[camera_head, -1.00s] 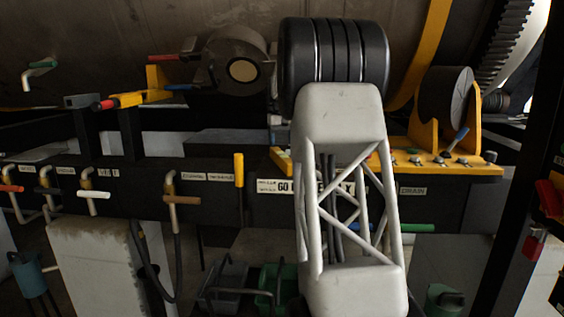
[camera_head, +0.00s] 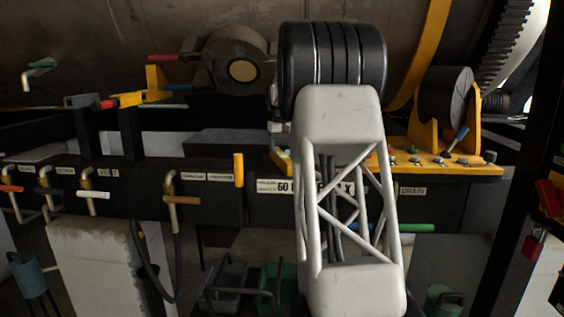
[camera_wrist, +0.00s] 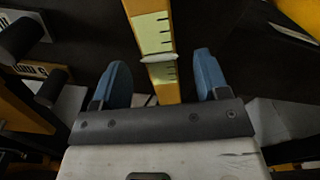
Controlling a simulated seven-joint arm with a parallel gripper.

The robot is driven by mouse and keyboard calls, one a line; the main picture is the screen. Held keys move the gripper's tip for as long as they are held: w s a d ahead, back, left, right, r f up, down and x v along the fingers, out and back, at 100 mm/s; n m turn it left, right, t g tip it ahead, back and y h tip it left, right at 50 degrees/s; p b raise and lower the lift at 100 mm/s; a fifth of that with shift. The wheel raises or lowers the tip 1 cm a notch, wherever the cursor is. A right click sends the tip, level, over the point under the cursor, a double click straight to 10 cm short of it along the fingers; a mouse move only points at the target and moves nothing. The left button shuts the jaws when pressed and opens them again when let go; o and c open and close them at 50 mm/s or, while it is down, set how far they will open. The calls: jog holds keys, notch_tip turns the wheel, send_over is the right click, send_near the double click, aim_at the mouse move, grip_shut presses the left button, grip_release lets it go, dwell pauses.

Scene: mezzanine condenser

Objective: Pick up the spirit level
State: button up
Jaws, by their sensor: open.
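In the wrist view, a yellow bar (camera_wrist: 158,45) with pale green faces and dark tick marks runs down from the top edge. I take it to be the spirit level, but cannot be sure. A whitish band crosses it. My gripper (camera_wrist: 164,75) is open, with one blue finger on each side of the bar and a gap on both sides. Whether the bar lies at fingertip depth is unclear, and its lower end is hidden behind my gripper. In the head view my own arm covers the gripper, and I cannot make out the level for certain.
A dark beam with labels (camera_head: 280,187) and several valve handles runs across the head view. A yellow bracket plate (camera_head: 470,168) with small fittings juts out right of my arm. A short yellow upright piece (camera_head: 239,170) stands left of it. Bins (camera_head: 228,283) sit below.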

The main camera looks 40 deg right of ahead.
aim_at(282, 154)
jog(key=shift+f, duration=2.6)
grip_shut()
jog(key=shift+r, duration=0.1)
jog(key=shift+r, duration=4.95)
jog(key=shift+d, duration=0.15)
